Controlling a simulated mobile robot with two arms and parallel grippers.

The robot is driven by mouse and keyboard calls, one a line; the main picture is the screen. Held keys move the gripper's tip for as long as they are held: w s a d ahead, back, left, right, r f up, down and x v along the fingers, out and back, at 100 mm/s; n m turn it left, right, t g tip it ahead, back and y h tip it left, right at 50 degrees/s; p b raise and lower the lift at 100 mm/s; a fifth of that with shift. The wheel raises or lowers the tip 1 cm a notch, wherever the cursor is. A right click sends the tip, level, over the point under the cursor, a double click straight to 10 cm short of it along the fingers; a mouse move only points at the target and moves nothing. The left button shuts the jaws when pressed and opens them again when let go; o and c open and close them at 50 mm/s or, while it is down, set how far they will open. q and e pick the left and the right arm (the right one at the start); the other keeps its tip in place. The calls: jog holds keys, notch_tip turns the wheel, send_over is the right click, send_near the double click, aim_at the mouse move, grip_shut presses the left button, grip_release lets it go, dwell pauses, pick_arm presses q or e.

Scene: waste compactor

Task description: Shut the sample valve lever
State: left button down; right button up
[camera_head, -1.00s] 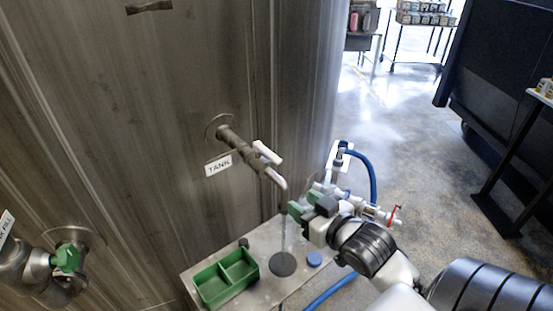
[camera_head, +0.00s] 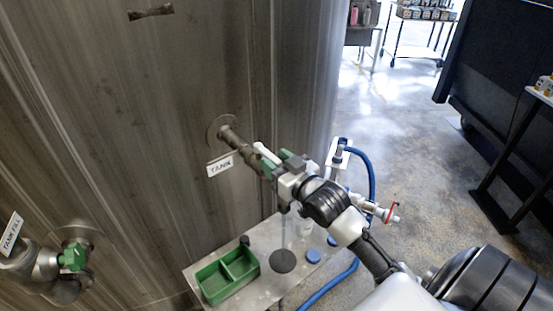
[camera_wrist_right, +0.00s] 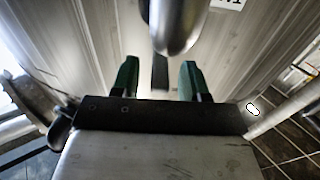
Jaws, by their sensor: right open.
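The sample valve, a bronze pipe stub (camera_head: 238,143) with a white lever (camera_head: 266,152), sticks out of the steel tank wall above the "TANK" label (camera_head: 220,166). My right gripper (camera_head: 279,163) is open beside the lever's near end, at the spout, and hides the spout. Whether a finger touches the lever cannot be told. In the right wrist view its two green fingers (camera_wrist_right: 159,80) stand apart, with a rounded metal pipe end (camera_wrist_right: 175,28) just beyond them. A thin pale vertical streak runs below the spout to a dark round disc (camera_head: 283,261). My left gripper is not seen.
A steel shelf (camera_head: 268,237) below holds a green divided tray (camera_head: 227,275) and a blue cap (camera_head: 313,256). A blue hose (camera_head: 371,177) and a small red-handled valve (camera_head: 391,212) are at right. A green-handled pipe (camera_head: 73,257) is at lower left. Open floor lies to the right.

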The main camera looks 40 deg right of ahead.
grip_shut()
dwell(0.3)
jog(key=shift+w, duration=0.1)
